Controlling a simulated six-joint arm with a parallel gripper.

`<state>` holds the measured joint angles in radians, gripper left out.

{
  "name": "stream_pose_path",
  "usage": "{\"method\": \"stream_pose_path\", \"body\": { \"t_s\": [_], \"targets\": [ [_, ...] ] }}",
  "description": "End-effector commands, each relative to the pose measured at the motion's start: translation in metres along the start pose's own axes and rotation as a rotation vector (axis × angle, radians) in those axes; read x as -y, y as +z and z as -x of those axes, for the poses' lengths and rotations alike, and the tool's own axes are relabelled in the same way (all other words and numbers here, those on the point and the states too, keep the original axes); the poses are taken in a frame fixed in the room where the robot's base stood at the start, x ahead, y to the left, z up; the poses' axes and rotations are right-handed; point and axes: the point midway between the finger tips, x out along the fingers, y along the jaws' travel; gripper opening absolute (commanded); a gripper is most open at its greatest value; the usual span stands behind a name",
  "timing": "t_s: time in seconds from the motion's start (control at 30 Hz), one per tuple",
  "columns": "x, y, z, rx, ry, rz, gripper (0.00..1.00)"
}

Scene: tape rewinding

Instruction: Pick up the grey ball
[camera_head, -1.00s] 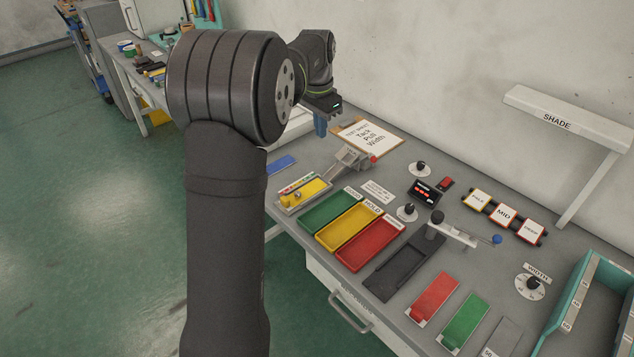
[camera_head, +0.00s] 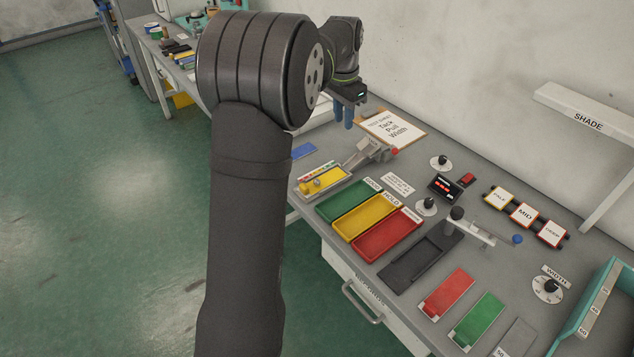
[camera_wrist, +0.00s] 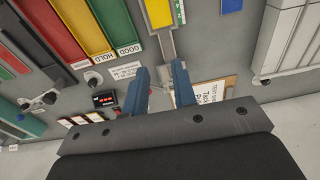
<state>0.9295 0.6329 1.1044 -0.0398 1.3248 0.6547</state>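My gripper (camera_head: 344,114) hangs over the far left part of the bench, beside the clipboard with the test sheet (camera_head: 392,130). In the wrist view its two blue fingers (camera_wrist: 161,88) stand apart with a clear gap and nothing between them. I cannot pick out a loose grey ball in either view. The ball-like knobs I see are a dark one (camera_head: 457,213) on a grey lever arm, a blue one (camera_head: 517,239) at the arm's end, and a red one (camera_head: 394,152) by a grey press (camera_head: 372,151).
Green (camera_head: 348,201), yellow (camera_head: 367,218) and red (camera_head: 388,235) trays lie mid-bench, with a dark tray (camera_head: 419,259) to their right. A yellow fixture (camera_head: 324,181) stands beside the green tray. A shade shelf (camera_head: 588,112) overhangs the back right. A teal bin (camera_head: 607,298) stands at right.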

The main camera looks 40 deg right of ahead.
Motion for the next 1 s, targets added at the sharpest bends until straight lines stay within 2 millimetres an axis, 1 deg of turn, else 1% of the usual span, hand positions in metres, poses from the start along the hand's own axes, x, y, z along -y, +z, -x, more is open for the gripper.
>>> {"method": "stream_pose_path", "body": {
  "t_s": [0.13,0.2,0.27,0.37,0.4,0.5,0.6,0.63,0.7,0.77,0.83,0.97,1.0],
  "targets": [
    [0.001,0.003,0.000,-0.004,0.002,0.003,0.25],
    [0.003,0.013,0.001,-0.023,0.011,0.014,0.25],
    [0.007,0.028,0.002,-0.051,0.022,0.034,0.25],
    [0.012,0.062,0.004,-0.120,0.045,0.080,0.25],
    [0.013,0.076,0.004,-0.150,0.051,0.101,0.25],
    [0.014,0.108,0.005,-0.219,0.058,0.154,0.25],
    [0.013,0.131,0.005,-0.272,0.055,0.198,0.25],
    [0.013,0.136,0.004,-0.284,0.055,0.208,0.25],
    [0.013,0.144,0.004,-0.302,0.052,0.224,0.25],
    [0.012,0.146,0.000,-0.310,0.052,0.231,0.25],
    [0.011,0.145,-0.007,-0.311,0.052,0.233,0.25],
    [0.011,0.137,-0.032,-0.310,0.054,0.232,0.25],
    [0.010,0.134,-0.041,-0.309,0.055,0.232,0.25]
  ]
}}
